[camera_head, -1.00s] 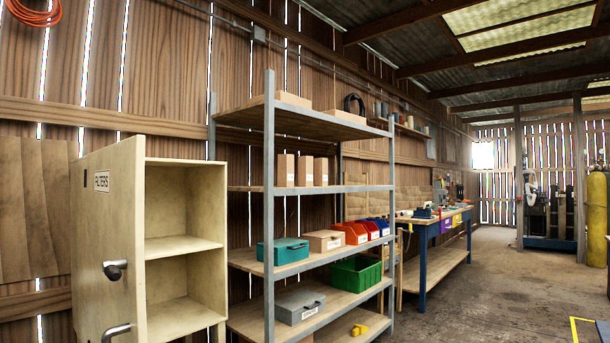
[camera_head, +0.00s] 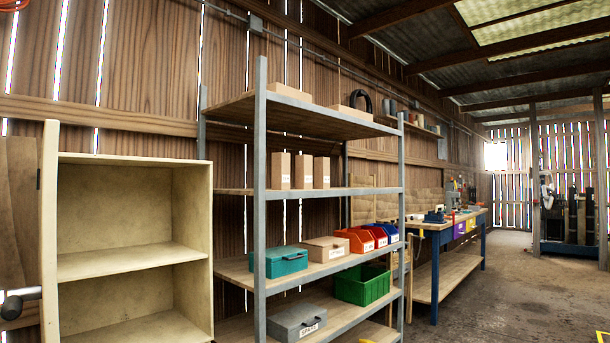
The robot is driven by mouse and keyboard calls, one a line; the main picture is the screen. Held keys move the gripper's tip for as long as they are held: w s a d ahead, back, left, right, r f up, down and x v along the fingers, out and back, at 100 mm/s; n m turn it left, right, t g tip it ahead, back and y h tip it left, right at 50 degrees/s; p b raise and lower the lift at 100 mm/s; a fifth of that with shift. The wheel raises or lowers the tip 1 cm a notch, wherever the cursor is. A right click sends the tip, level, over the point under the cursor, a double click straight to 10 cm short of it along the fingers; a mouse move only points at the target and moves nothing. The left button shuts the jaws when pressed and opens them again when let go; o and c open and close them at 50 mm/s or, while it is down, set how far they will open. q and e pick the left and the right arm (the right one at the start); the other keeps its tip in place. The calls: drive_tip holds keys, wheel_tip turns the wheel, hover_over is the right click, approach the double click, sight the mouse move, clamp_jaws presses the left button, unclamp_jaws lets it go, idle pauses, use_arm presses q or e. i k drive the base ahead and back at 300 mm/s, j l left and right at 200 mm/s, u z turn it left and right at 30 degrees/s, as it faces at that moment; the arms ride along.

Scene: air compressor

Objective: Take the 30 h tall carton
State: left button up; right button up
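Several tan cartons stand upright in a row on the second shelf of the grey metal rack (camera_head: 372,190): a left carton (camera_head: 281,171), a middle carton (camera_head: 303,171) and a right carton (camera_head: 321,172). The left and middle ones look slightly taller than the right one. Any writing on them is too small to read, so I cannot tell which is the 30 h one. Neither of my grippers shows in the view.
An open, empty cabinet (camera_head: 131,263) stands left of the rack. Lower shelves hold a teal case (camera_head: 279,262), a tan box (camera_head: 327,249), small coloured bins (camera_head: 356,239), a green crate (camera_head: 361,284) and a grey case (camera_head: 297,322). A blue workbench (camera_head: 444,235) stands behind.

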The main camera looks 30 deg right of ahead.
sight(304, 163)
drive_tip(key=i+l, duration=0.15)
drive_tip(key=l, duration=0.2)
drive_tip(key=i+l, duration=0.2)
drive_tip(key=l, duration=0.15)
drive_tip(key=i+l+u, duration=0.1)
drive_tip(key=l, duration=0.25)
drive_tip(key=i+l, duration=0.2)
drive_tip(key=l, duration=0.2)
drive_tip(key=i+l, duration=0.3)
drive_tip(key=l, duration=0.15)
drive_tip(key=i+l+u, duration=0.1)
drive_tip(key=i+l, duration=0.55)
drive_tip(key=l, duration=0.25)
